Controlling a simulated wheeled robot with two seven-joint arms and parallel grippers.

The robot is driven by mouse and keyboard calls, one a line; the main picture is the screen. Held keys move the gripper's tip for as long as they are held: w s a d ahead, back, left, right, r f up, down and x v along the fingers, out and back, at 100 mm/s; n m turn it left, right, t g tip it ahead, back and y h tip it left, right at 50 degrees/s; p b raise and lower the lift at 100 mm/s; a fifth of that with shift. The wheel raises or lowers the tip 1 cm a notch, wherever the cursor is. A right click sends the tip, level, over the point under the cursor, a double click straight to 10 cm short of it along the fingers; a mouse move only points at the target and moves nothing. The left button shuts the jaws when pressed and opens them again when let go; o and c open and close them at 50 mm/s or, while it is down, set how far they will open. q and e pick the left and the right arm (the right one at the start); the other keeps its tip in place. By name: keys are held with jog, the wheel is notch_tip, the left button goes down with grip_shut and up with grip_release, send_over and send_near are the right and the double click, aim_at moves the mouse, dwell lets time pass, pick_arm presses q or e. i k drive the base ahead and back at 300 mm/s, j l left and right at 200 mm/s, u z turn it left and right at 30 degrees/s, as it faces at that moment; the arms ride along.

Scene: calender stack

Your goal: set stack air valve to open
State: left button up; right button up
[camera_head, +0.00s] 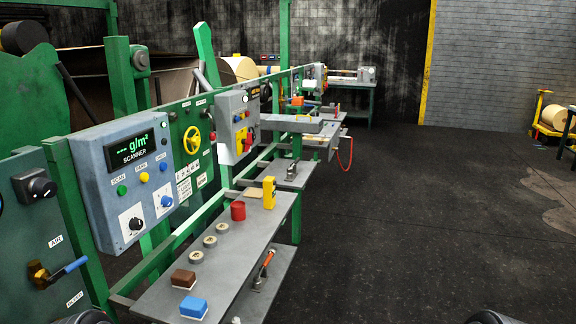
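On the green panel at the far left, a brass valve with a blue lever (62,271) sits between a label reading AIR (56,241) and a lower label that seems to read BLEED (75,299). The lever points right and slightly up. Above it is a black round knob (39,187). I cannot tell for certain which of the two is the stack air valve. No gripper fingers are visible.
A grey SCANNER box (90,190) with buttons and dials is right of the valve. A yellow handwheel (191,140) is beyond it. A grey shelf (228,250) juts out, holding a blue block (194,307), brown block (183,279) and red cup (238,211). The right floor is mostly clear.

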aim_at(50, 280)
jog(key=u, duration=1.35)
